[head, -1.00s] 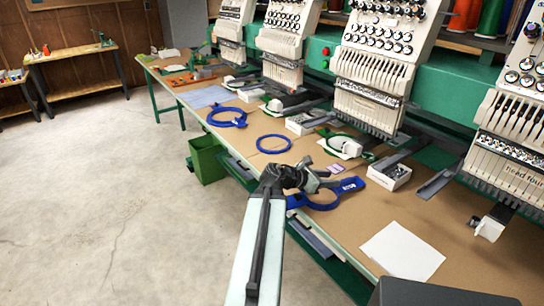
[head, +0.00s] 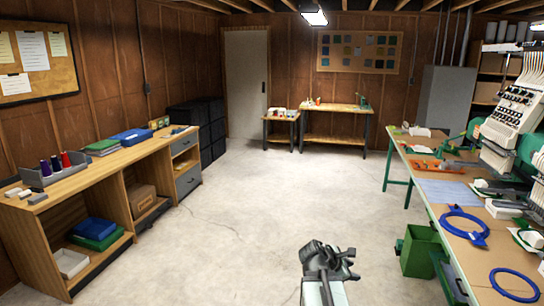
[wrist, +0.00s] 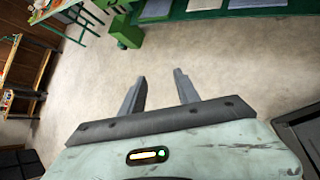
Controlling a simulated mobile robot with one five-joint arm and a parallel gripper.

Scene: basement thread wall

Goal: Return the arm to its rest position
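My gripper (wrist: 158,92) shows in the wrist view with its two dark fingers spread apart and nothing between them. Bare concrete floor lies beyond the fingertips. In the head view my gripper (head: 328,252) is at the bottom centre, held over the open floor, to the left of the long work table. It touches nothing that I can see.
The long work table (head: 432,200) with embroidery machines (head: 512,112) and blue hoops runs along the right. A green bin (head: 420,252) stands at its near side. A wooden bench (head: 95,172) runs along the left. The concrete floor (head: 240,205) between them is clear.

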